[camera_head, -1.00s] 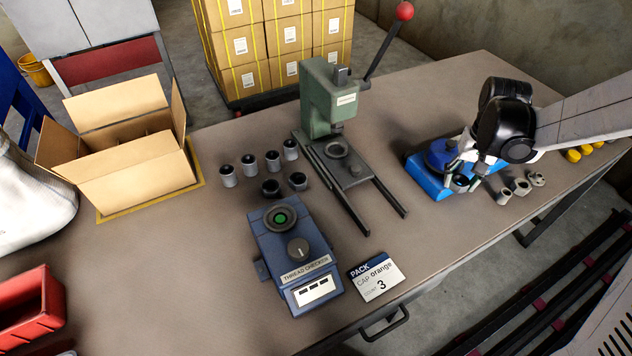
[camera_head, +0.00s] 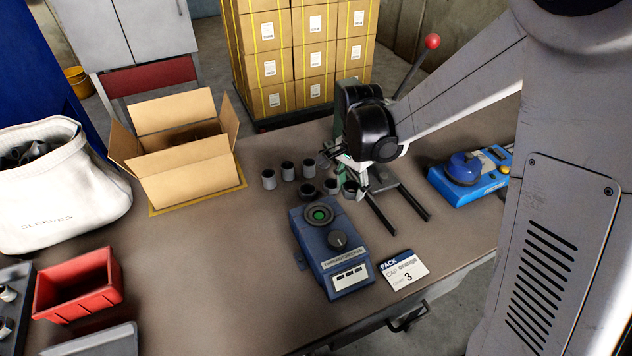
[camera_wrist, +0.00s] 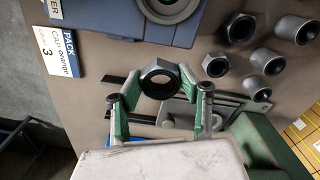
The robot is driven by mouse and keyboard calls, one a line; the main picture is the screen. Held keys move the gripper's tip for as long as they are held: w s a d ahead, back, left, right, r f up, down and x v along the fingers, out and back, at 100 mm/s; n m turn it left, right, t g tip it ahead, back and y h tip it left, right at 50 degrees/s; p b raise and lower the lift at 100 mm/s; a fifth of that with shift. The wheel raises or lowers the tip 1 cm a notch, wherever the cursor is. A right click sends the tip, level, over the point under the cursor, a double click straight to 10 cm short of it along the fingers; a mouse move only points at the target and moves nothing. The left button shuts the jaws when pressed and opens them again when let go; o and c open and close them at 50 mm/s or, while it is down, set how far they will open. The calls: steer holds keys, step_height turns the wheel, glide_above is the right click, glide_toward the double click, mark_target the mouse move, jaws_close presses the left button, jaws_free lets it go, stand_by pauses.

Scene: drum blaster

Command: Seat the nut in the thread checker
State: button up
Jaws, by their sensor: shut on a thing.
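The thread checker is a blue box (camera_head: 338,262) on the bench with a dark ring seat around a green centre (camera_head: 319,214), a knob and a label. Its edge shows in the wrist view (camera_wrist: 110,22), with part of the ring seat (camera_wrist: 170,8). My gripper (camera_wrist: 160,88) is shut on the grey nut (camera_wrist: 147,73), its green-padded fingers on opposite sides and the hole facing the camera. In the head view the held nut (camera_head: 351,190) hangs below my gripper (camera_head: 346,172), right of and behind the ring seat, apart from the checker.
Several grey sleeves (camera_head: 268,180) and two dark nuts (camera_head: 308,193) stand behind the checker. The green press (camera_head: 350,97) is partly hidden by my arm. A pack card (camera_head: 403,270) lies right of the checker. The blue device (camera_head: 462,185) stands further right.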

mark_target(317, 215)
steer(key=s+a+r+m+p, duration=0.1)
steer(key=a+m, duration=0.2)
steer(key=m, duration=0.1)
steer(key=s+a+r+m+p, duration=0.1)
steer(key=a+m, duration=0.2)
steer(key=m, duration=0.2)
steer(key=s+a+r+m+p, duration=0.1)
steer(key=s+a+r+m, duration=0.1)
steer(key=m, duration=0.2)
steer(key=shift+a, duration=0.4)
steer(key=shift+f+b, duration=1.45)
steer(key=shift+f, duration=1.25)
steer(key=shift+w+b, duration=0.1)
steer(key=shift+b, duration=0.25)
steer(key=shift+f+b, duration=0.55)
steer(key=shift+f, duration=0.05)
steer(key=o, duration=1.1)
steer(key=shift+c, duration=0.2)
